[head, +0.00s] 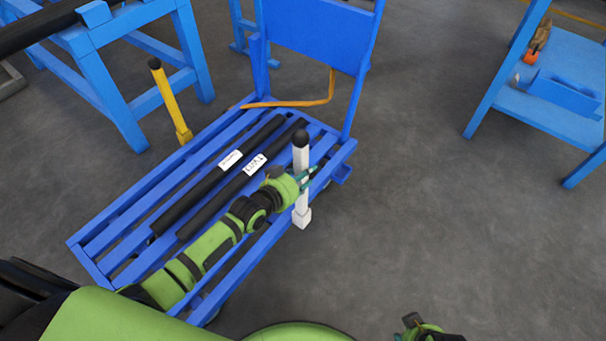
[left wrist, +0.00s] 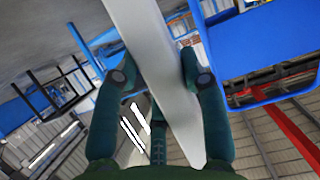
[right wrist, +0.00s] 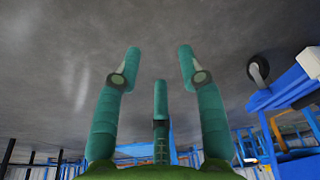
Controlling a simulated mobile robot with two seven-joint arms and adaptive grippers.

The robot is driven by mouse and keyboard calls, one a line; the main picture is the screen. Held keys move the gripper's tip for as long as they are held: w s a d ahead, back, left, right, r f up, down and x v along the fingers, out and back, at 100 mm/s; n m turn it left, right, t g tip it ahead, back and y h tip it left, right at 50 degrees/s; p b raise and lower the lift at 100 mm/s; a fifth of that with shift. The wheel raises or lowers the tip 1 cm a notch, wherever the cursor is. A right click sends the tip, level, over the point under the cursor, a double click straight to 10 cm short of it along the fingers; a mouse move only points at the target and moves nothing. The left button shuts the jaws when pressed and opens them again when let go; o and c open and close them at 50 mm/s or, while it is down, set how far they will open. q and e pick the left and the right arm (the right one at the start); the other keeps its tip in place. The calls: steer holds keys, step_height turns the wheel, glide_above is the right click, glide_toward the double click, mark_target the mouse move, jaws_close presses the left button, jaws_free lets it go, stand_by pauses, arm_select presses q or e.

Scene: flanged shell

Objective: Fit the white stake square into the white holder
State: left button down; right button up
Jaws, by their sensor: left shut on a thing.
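The white stake (head: 301,155) is a square white post with a black cap, near the right side of the blue cart. My left gripper (head: 307,177) is shut on its middle; in the left wrist view the stake (left wrist: 150,60) runs between the fingers (left wrist: 155,75). The stake looks close to upright. The white holder (head: 302,218) is a wider square piece at the stake's lower end, by the cart's side. I cannot tell how deep the stake sits in it. My right gripper (right wrist: 158,75) is open and empty; part of it (head: 424,326) shows at the head view's bottom edge.
The blue cart (head: 92,262) carries two black bars (head: 200,190) with white labels. A yellow stake (head: 168,98) stands at its far left side. A blue bench (head: 125,115) is at left and a blue shelf (head: 545,120) at right. The floor right of the cart is clear.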

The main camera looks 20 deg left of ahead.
arm_select(q)
steer(key=shift+f+b, duration=0.85)
steer(key=shift+f, duration=0.15)
arm_select(e)
steer(key=shift+w+r, duration=0.15)
steer(key=shift+r, duration=2)
arm_select(q)
steer(key=c, duration=0.6)
jaws_free()
steer(key=shift+s+f, duration=0.1)
steer(key=shift+f, duration=0.1)
steer(key=v, duration=1.2)
steer(key=shift+r, duration=0.15)
